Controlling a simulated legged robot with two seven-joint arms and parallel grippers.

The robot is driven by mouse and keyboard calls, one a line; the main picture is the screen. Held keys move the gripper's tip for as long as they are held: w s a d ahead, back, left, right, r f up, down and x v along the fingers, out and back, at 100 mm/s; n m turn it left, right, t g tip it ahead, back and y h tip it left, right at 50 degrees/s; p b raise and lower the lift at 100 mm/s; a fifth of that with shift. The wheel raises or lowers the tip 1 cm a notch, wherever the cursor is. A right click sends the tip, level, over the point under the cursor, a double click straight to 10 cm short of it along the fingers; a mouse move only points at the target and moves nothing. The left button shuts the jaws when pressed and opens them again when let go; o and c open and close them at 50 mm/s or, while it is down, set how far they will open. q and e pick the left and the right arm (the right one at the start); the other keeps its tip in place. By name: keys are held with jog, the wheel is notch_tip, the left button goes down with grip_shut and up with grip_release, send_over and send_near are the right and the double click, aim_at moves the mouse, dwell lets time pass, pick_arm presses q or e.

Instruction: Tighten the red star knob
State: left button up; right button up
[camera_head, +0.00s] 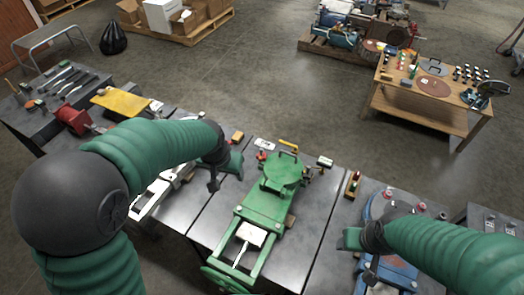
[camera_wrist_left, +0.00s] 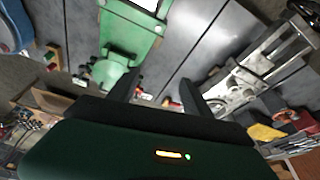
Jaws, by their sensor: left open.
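My left gripper (camera_head: 220,182) hangs over the table left of the green machine (camera_head: 263,207). In the left wrist view its two dark fingers (camera_wrist_left: 160,95) are apart with nothing between them. The green machine also shows in the left wrist view (camera_wrist_left: 128,35), beyond the fingers. Small red parts show at the green machine's far end (camera_head: 259,155) and on the blue machine (camera_head: 390,193); I cannot tell which, if any, is the red star knob. My right gripper (camera_head: 348,238) is beside the blue machine, its fingers not clear.
A silver vise-like device (camera_head: 158,190) lies left of the green machine, partly behind my left arm. A small rack with red and green pieces (camera_head: 352,186) stands to its right. A wooden table (camera_head: 432,110) with small parts is at the back right. Open floor lies behind the benches.

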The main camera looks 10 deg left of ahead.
pick_arm(q)
jog(key=m+t+b, duration=0.1)
jog(key=b, duration=0.2)
send_near(261, 154)
jog(key=shift+h, duration=0.3)
jog(key=x, duration=0.6)
jog(key=b+x, duration=0.1)
jog(key=x, duration=0.3)
jog(key=shift+a, duration=0.25)
grip_shut()
